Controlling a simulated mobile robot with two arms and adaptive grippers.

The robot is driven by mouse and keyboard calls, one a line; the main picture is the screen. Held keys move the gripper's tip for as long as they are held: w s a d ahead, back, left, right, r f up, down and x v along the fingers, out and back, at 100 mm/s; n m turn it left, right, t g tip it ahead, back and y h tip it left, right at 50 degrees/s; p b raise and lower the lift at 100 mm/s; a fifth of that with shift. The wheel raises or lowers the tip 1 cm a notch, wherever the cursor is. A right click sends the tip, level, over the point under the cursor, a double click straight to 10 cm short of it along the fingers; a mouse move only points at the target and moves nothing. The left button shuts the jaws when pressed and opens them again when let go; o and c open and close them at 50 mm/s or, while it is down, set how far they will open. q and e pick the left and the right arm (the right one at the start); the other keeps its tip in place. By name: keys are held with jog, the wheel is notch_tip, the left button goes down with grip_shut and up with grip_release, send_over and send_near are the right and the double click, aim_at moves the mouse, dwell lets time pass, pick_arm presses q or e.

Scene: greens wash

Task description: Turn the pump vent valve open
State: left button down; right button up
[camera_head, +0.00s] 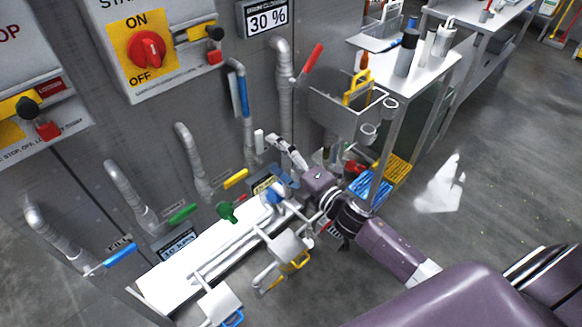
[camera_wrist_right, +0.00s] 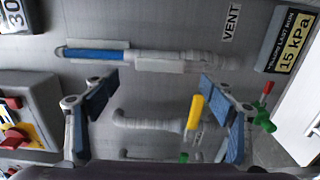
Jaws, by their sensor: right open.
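The pump vent valve has a blue lever handle (camera_wrist_right: 95,57) lying along a grey pipe, with a VENT label (camera_wrist_right: 231,22) near it in the right wrist view. In the head view its blue handle (camera_head: 243,95) points upward on the wall pipe. My right gripper (camera_head: 268,143) is open and empty below this handle, near the panel. In the right wrist view the fingers (camera_wrist_right: 160,84) stand apart, and the blue handle is beyond their tips, not between them. The lower part of the valve is partly hidden in the head view. My left gripper is not in view.
A yellow-handled valve (camera_head: 236,178), a green one (camera_head: 183,214), another blue one (camera_head: 120,256) and a red-handled one (camera_head: 313,58) sit along the wall. White piping (camera_head: 213,256) lies below. A grey basket (camera_head: 345,115) and a table (camera_head: 430,80) stand at right.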

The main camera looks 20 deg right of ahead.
jog(key=v, duration=0.7)
jog(key=shift+r, duration=0.1)
jog(key=s+d+f+m+g+h, duration=0.1)
jog(key=d+f+m+g+h, duration=0.15)
jog(key=f, duration=0.75)
jog(key=s+d+f+m+g+h, duration=0.1)
jog(key=s+d+f+m+h, duration=0.2)
jog(key=f, duration=0.6)
jog(key=s+d+f+m+g, duration=0.1)
jog(key=s+f+m+g, duration=0.5)
jog(key=f, duration=1.1)
jog(key=s+a+f+m+g, duration=0.2)
jog(key=s+f, duration=0.4)
jog(key=s, duration=0.5)
jog(key=s+a+f+m+g, duration=0.1)
jog(key=s+f, duration=0.5)
jog(key=s, duration=0.6)
jog(key=s+a+f+m+g, duration=0.2)
jog(key=s+f+m, duration=0.3)
jog(key=s, duration=0.7)
jog(key=shift+s+a+f+g+h, duration=0.25)
jog(key=shift+a+f+g+h, duration=0.1)
jog(key=shift+f+g, duration=0.5)
